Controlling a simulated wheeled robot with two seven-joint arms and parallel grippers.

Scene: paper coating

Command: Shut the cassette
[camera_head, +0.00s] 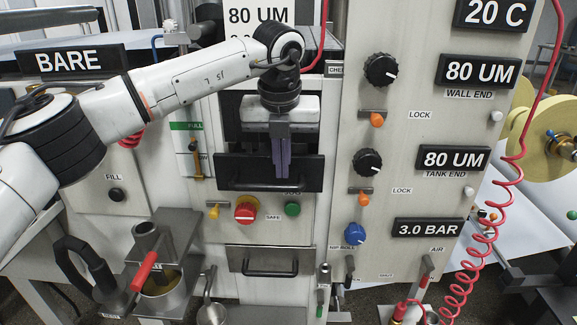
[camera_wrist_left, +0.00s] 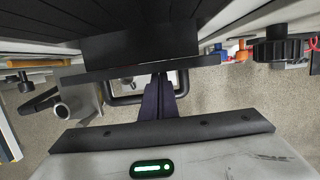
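The cassette (camera_head: 235,173) is a black, wide-fronted unit at the slot in the middle of the machine, with a dark handle along its front. My left gripper (camera_head: 281,172) points down in front of it, and its dark purple fingers overlap the front plate. In the left wrist view the fingers (camera_wrist_left: 160,84) are close together with nothing visible between them. Their tips meet the edge of the black plate (camera_wrist_left: 115,73) in the picture; whether they touch it is unclear. How far the cassette stands out is hard to judge. My right gripper is out of view.
Below are a red stop button (camera_head: 246,210), a green button (camera_head: 292,209) and a closed drawer (camera_head: 270,262) with a handle. Knobs and a blue dial (camera_head: 355,233) line the right panel. A metal cup (camera_head: 163,295) with a red-handled tool stands lower left. A red coiled hose hangs at right.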

